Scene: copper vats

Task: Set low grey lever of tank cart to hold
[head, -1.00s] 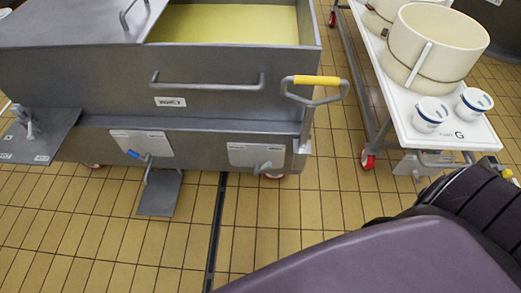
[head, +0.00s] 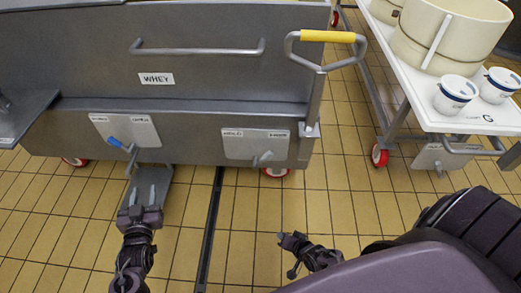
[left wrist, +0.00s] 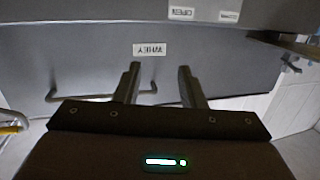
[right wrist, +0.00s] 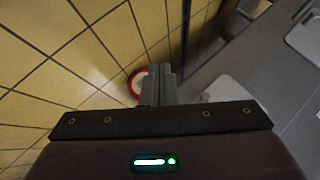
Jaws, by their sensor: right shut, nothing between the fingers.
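The tank cart (head: 205,75) stands ahead with a WHEY label. On the right of its lower panel is a pale plate (head: 237,151) with a HOLD label at its left and a smaller, unreadable label at its right. The short low grey lever (head: 263,158) on it sticks out towards the right label. My left gripper (head: 142,192) is open and empty, in front of the cart's left plate; its spread fingers also show in the left wrist view (left wrist: 160,85). My right gripper (head: 282,237) is shut and empty over the floor, below and right of the lever.
A yellow-gripped handle (head: 327,36) rises at the cart's right end. A white table (head: 420,107) with tubs stands right. Tiled floor between is clear.

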